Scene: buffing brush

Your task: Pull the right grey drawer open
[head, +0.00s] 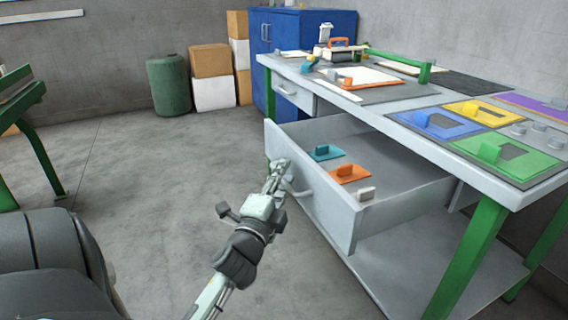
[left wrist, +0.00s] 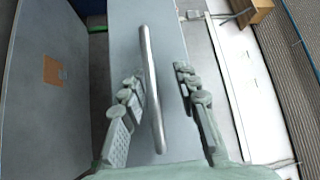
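The right grey drawer (head: 325,205) stands far out from the workbench, and its inside shows in the head view. Its bar handle (left wrist: 152,90) is on the front panel (left wrist: 122,40) in the left wrist view. My left gripper (head: 277,178) is at the drawer front, by the handle. In the left wrist view my left gripper (left wrist: 163,88) has its fingers apart, one on each side of the bar, with gaps showing. A teal block (head: 325,152), an orange block (head: 350,173) and a pale grey block (head: 367,193) lie in the drawer. My right gripper is not in view.
A blue cabinet (head: 330,22), boxes (head: 210,62) and a green bin (head: 168,85) stand behind. The floor (head: 150,190) left of the drawer is clear.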

